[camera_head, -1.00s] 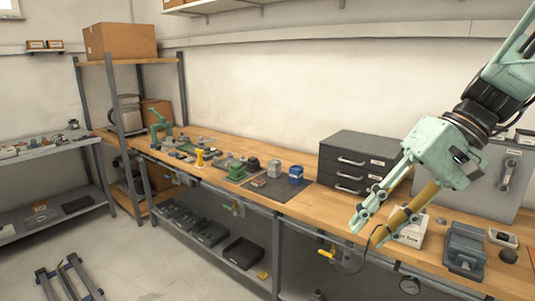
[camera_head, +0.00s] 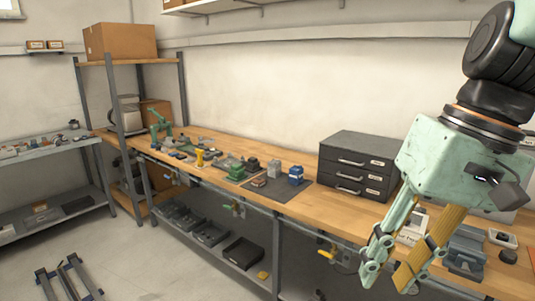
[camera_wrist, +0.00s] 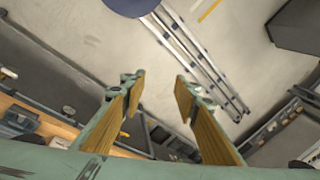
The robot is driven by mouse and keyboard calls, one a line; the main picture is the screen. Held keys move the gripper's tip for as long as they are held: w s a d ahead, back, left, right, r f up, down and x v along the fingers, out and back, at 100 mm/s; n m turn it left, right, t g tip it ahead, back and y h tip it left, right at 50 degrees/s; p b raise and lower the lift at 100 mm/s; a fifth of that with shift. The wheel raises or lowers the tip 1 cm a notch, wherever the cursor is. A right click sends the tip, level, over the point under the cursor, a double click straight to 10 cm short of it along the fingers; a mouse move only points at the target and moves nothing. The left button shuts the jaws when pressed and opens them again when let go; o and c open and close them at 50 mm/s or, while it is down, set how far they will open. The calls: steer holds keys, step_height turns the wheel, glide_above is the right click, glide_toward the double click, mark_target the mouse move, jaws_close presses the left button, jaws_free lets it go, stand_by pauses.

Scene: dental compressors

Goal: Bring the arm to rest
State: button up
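My gripper (camera_head: 388,283) is a pale green two-finger gripper with tan inner pads. In the head view it hangs at the right, its fingers pointing down and to the left, in front of the workbench. In the wrist view my gripper (camera_wrist: 159,82) shows its two fingers spread apart. Nothing sits between them; the floor shows through the gap. My upper arm links run out of the head view at the upper right.
The long wooden workbench (camera_head: 318,210) carries a dark drawer cabinet (camera_head: 355,165), a grey mat (camera_head: 283,192) with small parts, and a grey-blue device (camera_head: 466,250) at the right. Black bins (camera_head: 243,253) sit on the shelf below.

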steer(key=s+d+t+h, duration=0.2)
steer(key=s+t, duration=0.1)
steer(key=s, duration=0.6)
steer(key=shift+h, duration=0.4)
steer(key=shift+o, duration=0.4)
steer(key=shift+r, duration=0.1)
stand_by(0.7)
